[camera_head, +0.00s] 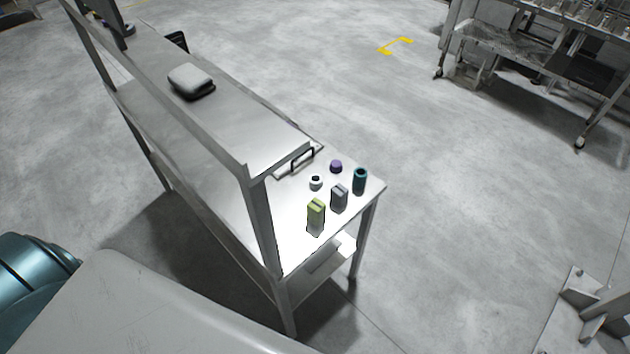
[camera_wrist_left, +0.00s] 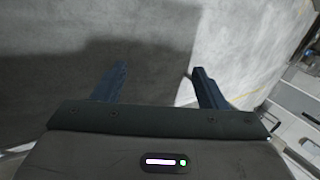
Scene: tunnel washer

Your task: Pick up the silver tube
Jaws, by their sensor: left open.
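A short silver-white tube (camera_head: 316,182) with a dark round opening stands upright on the near end of a metal table (camera_head: 290,225). It stands among several small items and nothing touches it. My left gripper (camera_wrist_left: 158,68) shows in the left wrist view with its two dark fingers apart and nothing between them; grey floor lies beyond. The tube does not show in the left wrist view. Neither gripper shows in the head view.
Around the tube stand a purple cap (camera_head: 336,166), a teal cylinder (camera_head: 360,180), a grey block (camera_head: 339,197) and a green block (camera_head: 316,215). A raised metal shelf (camera_head: 225,118) and its post (camera_head: 264,230) stand left of them. Open floor lies right.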

